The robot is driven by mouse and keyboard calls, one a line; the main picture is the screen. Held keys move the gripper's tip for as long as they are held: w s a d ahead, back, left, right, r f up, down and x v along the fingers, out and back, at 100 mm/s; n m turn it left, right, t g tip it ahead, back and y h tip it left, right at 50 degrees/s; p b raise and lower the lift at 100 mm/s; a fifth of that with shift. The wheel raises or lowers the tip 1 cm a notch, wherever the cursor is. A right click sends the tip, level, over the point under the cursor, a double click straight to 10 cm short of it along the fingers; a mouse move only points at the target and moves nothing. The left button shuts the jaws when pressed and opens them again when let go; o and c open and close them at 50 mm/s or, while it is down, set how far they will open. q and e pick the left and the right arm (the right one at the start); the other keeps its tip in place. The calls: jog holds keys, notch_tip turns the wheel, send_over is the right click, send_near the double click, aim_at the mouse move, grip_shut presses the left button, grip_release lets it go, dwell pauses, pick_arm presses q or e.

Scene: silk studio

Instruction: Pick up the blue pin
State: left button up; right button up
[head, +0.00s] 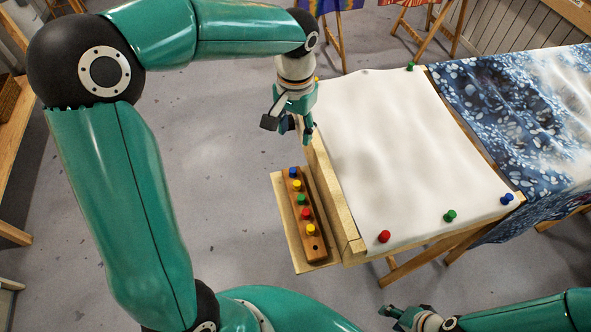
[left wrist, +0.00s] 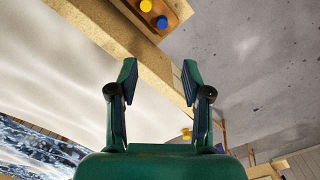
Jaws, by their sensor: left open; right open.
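A blue pin (head: 293,172) stands at the far end of a wooden pin block (head: 316,246); it also shows at the top of the left wrist view (left wrist: 162,22). Another blue pin (head: 506,198) sits at the right corner of the white silk. My left gripper (head: 307,136) is open and empty, beyond the block's far end, near the frame's left rail. In the left wrist view its two fingers (left wrist: 159,72) are spread, with the blue pin beyond them. My right gripper (head: 388,311) is open near the bottom edge, in front of the frame, clear of the pins.
The block also holds yellow, green and red pins and has an empty hole at its near end. White silk (head: 385,150) covers the frame, with red (head: 384,236) and green (head: 450,215) pins along its near edge. Blue patterned cloth (head: 510,100) lies right. Floor left of the block is clear.

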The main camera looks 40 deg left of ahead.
pick_arm(q)
send_over(293, 170)
jog(key=f, duration=0.9)
jog(key=shift+w+d, duration=0.1)
jog(key=shift+w, duration=0.25)
jog(key=shift+s+f+p, duration=0.2)
jog(key=shift+f+p, duration=0.05)
jog(key=shift+f, duration=1.1)
jog(key=shift+s+f+p, duration=0.15)
jog(key=shift+f+p, duration=0.05)
jog(key=shift+f, duration=1.15)
jog(key=c, duration=0.9)
